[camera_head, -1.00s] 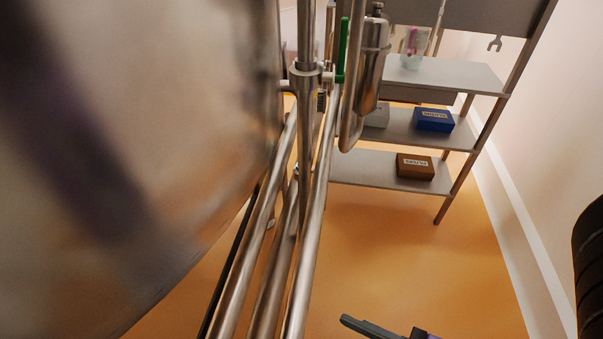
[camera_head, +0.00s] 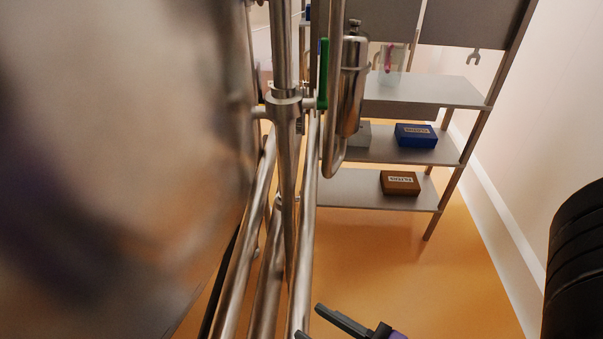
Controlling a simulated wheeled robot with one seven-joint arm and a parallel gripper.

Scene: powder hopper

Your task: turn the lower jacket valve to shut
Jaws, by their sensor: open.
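A green valve handle (camera_head: 323,74) stands upright beside a vertical steel pipe, at the upper middle of the head view. It joins a steel fitting (camera_head: 284,104) on that pipe. I cannot tell from the picture whether this is the lower jacket valve. My gripper (camera_head: 318,322) shows only in part at the bottom edge, with dark fingers and a purple part behind them. It is open, with nothing seen between its fingers, well below the green handle and apart from it.
A large steel vessel (camera_head: 110,150) fills the left side. Several slanting steel pipes (camera_head: 240,270) run down beside it. A steel canister (camera_head: 351,88) hangs right of the handle. Behind is a shelf rack (camera_head: 440,95) with a blue box (camera_head: 416,135) and a brown box (camera_head: 400,183).

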